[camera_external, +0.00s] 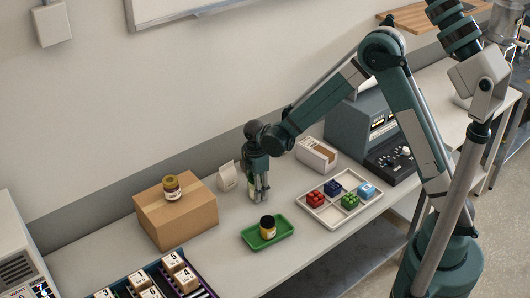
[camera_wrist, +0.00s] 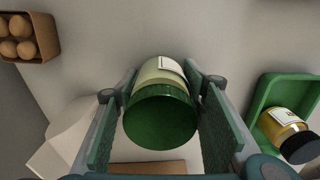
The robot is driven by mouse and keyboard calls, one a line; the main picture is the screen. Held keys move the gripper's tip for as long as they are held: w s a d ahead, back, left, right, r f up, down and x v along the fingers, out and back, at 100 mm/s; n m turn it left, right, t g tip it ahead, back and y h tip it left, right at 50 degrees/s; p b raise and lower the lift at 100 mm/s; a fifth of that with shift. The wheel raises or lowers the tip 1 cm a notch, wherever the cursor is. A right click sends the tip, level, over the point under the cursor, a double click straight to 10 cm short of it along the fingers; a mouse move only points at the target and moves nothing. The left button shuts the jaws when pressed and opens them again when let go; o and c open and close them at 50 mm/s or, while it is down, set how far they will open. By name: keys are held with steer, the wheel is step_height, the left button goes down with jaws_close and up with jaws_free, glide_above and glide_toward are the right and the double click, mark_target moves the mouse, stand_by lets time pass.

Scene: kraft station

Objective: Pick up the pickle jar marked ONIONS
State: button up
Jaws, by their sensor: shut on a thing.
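My gripper (camera_external: 258,194) points down at the middle of the bench, between the cardboard box and the divided tray. It is shut on a jar with a dark green lid (camera_wrist: 160,118), pale contents and a white label, seen between the two finger pads in the wrist view. I cannot read its label. In the external view the fingers mostly hide this jar, and I cannot tell if it touches the bench. A yellow jar with a black lid (camera_external: 267,226) stands in a green tray (camera_external: 283,228). A third jar with a gold lid (camera_external: 171,188) stands on the cardboard box (camera_external: 195,219).
A small white carton (camera_external: 227,177) stands just left of my gripper. A box of brown round things (camera_wrist: 28,38) lies behind right. A divided tray (camera_external: 315,208) with coloured blocks is to the right. Numbered blocks (camera_external: 172,262) sit in a rack at front left.

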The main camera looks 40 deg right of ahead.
steer(key=shift+r, duration=0.1)
steer(key=shift+r, duration=4.9)
